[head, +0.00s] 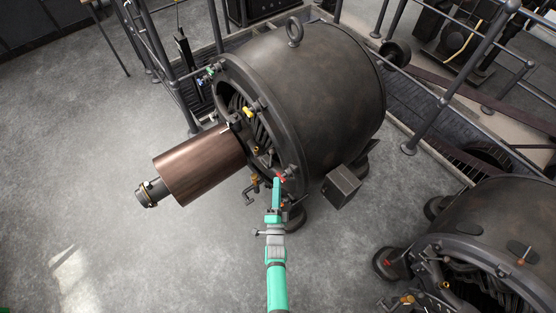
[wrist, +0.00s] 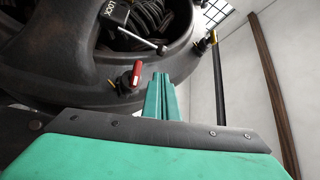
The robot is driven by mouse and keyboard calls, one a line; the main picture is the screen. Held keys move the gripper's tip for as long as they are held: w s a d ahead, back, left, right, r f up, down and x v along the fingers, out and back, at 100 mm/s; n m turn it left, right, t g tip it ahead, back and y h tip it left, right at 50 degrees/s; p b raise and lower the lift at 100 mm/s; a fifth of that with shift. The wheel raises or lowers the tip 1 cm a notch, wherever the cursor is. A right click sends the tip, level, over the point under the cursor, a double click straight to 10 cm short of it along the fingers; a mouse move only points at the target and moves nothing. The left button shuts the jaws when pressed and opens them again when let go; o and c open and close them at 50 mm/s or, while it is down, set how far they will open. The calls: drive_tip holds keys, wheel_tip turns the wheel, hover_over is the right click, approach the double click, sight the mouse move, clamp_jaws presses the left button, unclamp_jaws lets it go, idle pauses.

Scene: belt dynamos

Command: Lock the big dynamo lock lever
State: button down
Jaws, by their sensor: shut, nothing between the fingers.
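The big dynamo (head: 325,80) is a dark, worn metal drum with a round open front rim. It fills the upper left of the wrist view (wrist: 60,70). A dark block marked LOCK, upside down (wrist: 113,12), sits inside the rim, with a silver rod lever (wrist: 140,40) ending in a dark knob close by. A small red handle (wrist: 136,73) is on the rim; it shows in the head view too (head: 281,177). My green gripper (head: 277,182) is shut and empty, its fingertips beside the red handle (wrist: 160,82). I cannot tell whether they touch.
A copper-brown cylinder (head: 200,165) sticks out from the dynamo's front. A grey box (head: 341,186) is at its right side. A second dynamo (head: 490,235) stands at lower right. Railings (head: 440,105) run behind. The floor at left (head: 90,180) is clear.

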drive_tip(key=x, duration=1)
drive_tip(key=shift+w+d+r, duration=0.1)
drive_tip(key=shift+w, duration=0.2)
